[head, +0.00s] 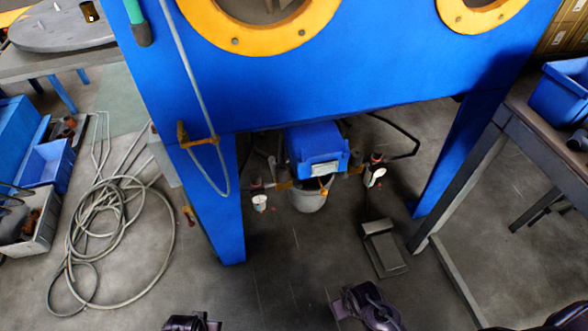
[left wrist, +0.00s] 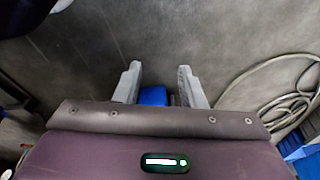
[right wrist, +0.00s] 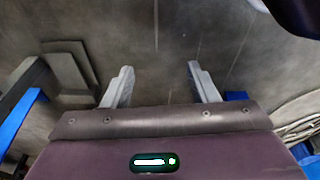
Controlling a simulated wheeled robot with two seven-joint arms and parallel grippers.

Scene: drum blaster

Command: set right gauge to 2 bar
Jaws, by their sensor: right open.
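The right gauge (head: 375,176) is a small white-faced dial below the blue cabinet, to the right of a blue box-shaped unit. Its needle and marks are too small to read. A second, left gauge (head: 260,203) hangs on the other side of that unit. My left gripper (left wrist: 160,68) is open and empty in the left wrist view, above the floor. My right gripper (right wrist: 160,68) is open and empty in the right wrist view, also above the floor. Both dark gripper bodies show at the bottom edge of the head view, well apart from the gauges.
The blue cabinet (head: 330,95) overhangs the gauges, with a leg on each side. The blue unit (head: 315,145) sits above a grey bucket (head: 308,199). A foot pedal (head: 384,250) lies on the floor at right. A coiled hose (head: 115,235) lies left; a workbench (head: 540,125) stands right.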

